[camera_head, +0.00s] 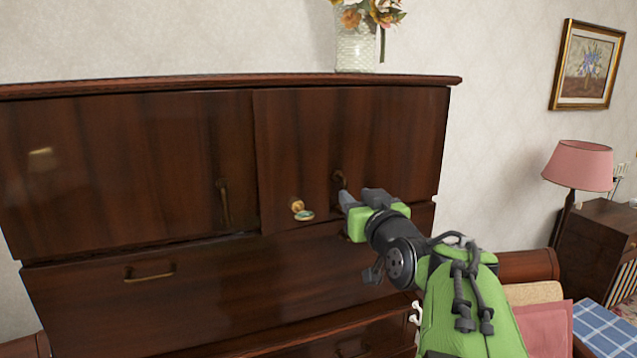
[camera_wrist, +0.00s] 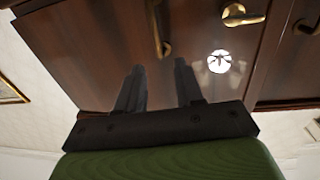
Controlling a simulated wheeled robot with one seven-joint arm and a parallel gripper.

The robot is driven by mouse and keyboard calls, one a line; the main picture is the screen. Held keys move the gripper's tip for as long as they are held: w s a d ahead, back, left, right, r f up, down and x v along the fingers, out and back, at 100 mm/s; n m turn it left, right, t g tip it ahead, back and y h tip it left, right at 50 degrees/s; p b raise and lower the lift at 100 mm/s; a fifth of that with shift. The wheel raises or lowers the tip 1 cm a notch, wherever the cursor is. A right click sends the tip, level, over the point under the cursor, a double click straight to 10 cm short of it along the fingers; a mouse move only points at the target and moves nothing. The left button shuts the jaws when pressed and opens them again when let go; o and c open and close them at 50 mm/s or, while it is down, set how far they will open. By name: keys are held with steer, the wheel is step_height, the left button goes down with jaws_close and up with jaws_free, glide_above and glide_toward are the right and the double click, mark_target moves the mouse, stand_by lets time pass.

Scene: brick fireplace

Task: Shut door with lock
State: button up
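A dark wooden cabinet has two upper doors. The right door (camera_head: 285,130) appears closed or nearly so; I cannot tell if a small gap remains. It carries a brass lock piece (camera_head: 297,206) near its lower left corner, which shows in the wrist view (camera_wrist: 240,16), and a dark curved handle (camera_head: 339,180), partly behind my gripper. The handle shows beyond the fingertips in the wrist view (camera_wrist: 160,30). My gripper (camera_head: 343,198) is in front of this door. In the wrist view its two fingers (camera_wrist: 158,72) are apart with nothing between them.
The left door (camera_head: 130,165) has its own vertical handle (camera_head: 223,203). A drawer with a brass pull (camera_head: 150,274) lies below. A flower vase (camera_head: 357,48) stands on the cabinet top. A pink lamp (camera_head: 579,165) and a plaid-covered seat (camera_head: 605,328) are at the right.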

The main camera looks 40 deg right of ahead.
mark_target(346, 187)
steer(key=p+x, duration=0.1)
steer(key=x, duration=0.5)
steer(key=shift+w+d, duration=0.1)
steer(key=shift+d, duration=0.05)
jaws_close()
